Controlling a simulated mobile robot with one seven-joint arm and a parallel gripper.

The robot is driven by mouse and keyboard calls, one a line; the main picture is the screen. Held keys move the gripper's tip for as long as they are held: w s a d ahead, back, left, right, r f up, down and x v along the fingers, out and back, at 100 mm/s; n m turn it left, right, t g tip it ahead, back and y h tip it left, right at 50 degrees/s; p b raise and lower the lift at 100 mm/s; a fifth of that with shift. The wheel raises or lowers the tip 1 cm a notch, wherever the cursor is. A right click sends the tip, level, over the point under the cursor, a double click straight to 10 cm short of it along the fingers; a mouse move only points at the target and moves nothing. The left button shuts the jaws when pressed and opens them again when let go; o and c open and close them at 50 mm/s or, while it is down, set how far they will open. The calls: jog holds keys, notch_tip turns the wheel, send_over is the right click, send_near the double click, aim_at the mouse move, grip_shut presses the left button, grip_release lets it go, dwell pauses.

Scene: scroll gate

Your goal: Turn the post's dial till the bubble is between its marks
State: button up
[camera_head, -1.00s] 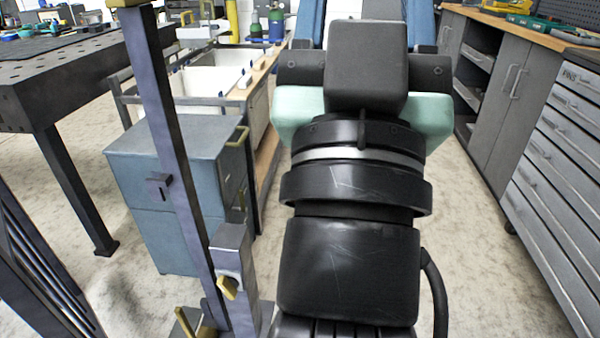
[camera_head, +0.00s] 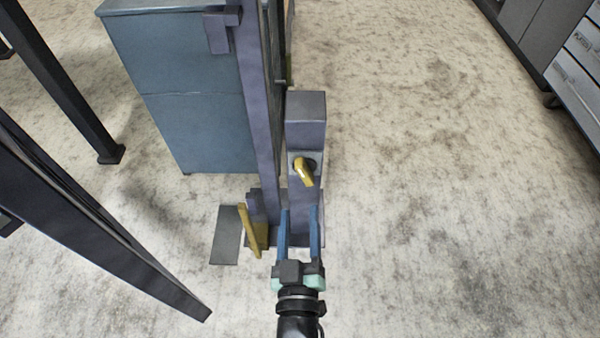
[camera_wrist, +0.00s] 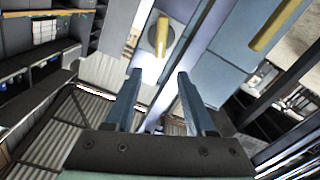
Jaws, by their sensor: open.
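The short grey post (camera_head: 306,115) stands beside a taller upright in the head view. Its dial (camera_head: 304,172) has a yellow handle on the face toward me. In the wrist view the dial's handle (camera_wrist: 162,38) crosses a round grey disc, just beyond my fingertips. My gripper (camera_head: 299,210) is open, with two blue fingers below the dial in the head view. In the wrist view my gripper (camera_wrist: 159,73) has nothing between its fingers, and they look apart from the dial. I cannot make out the bubble or its marks.
A yellow lever (camera_head: 251,232) stands left of the post's foot. The tall upright (camera_head: 262,120) rises close on the left, with a blue-grey cabinet (camera_head: 195,100) behind it. Dark rails (camera_head: 100,220) slant at far left. The floor (camera_head: 430,210) to the right is clear.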

aim_at(300, 170)
jog(key=w+b, duration=0.3)
jog(key=w, duration=0.8)
grip_shut()
